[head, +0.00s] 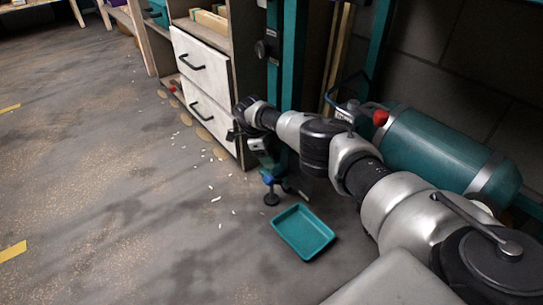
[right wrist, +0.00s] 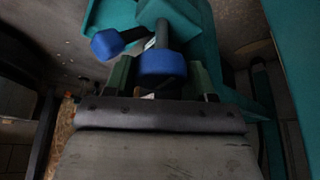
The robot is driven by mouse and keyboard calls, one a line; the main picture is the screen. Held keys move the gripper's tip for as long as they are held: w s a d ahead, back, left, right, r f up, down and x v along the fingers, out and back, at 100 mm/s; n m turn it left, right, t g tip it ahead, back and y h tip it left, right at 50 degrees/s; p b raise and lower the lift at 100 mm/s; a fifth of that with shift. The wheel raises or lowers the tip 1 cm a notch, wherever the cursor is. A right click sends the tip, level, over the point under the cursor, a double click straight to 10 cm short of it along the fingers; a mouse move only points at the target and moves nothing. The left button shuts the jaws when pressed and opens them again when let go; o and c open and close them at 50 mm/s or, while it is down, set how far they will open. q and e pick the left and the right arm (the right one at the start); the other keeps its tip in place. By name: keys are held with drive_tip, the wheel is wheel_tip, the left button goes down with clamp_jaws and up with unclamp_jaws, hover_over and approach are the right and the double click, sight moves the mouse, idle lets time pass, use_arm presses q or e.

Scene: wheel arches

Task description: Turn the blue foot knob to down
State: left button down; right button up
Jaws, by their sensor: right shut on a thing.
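The blue foot knob (right wrist: 162,66) sits between the two fingers of my right gripper (right wrist: 162,78) in the right wrist view, with a dark shaft rising from it into a teal part. A second blue knob (right wrist: 106,44) on a dark stalk shows just to its left. In the head view a small blue part (head: 268,180) shows low on the teal stand, above a dark round foot (head: 271,198). My right gripper (head: 262,160) points down there, partly hidden by its own wrist. My left gripper is out of view.
A teal tray (head: 303,232) lies on the floor in front of the stand. A white drawer cabinet (head: 205,85) stands close on the left. A teal tank (head: 435,150) lies behind my arm. Small white bits litter the floor; open floor is at left.

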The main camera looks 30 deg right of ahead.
drive_tip(key=o, duration=0.6)
drive_tip(key=shift+w+a+r, duration=0.1)
drive_tip(key=shift+w+r, duration=0.05)
drive_tip(key=shift+r, duration=0.3)
drive_tip(key=p+v, duration=0.1)
drive_tip(key=v, duration=0.8)
drive_tip(key=shift+r+p, duration=0.3)
drive_tip(key=shift+r, duration=0.05)
drive_tip(key=shift+a, duration=0.15)
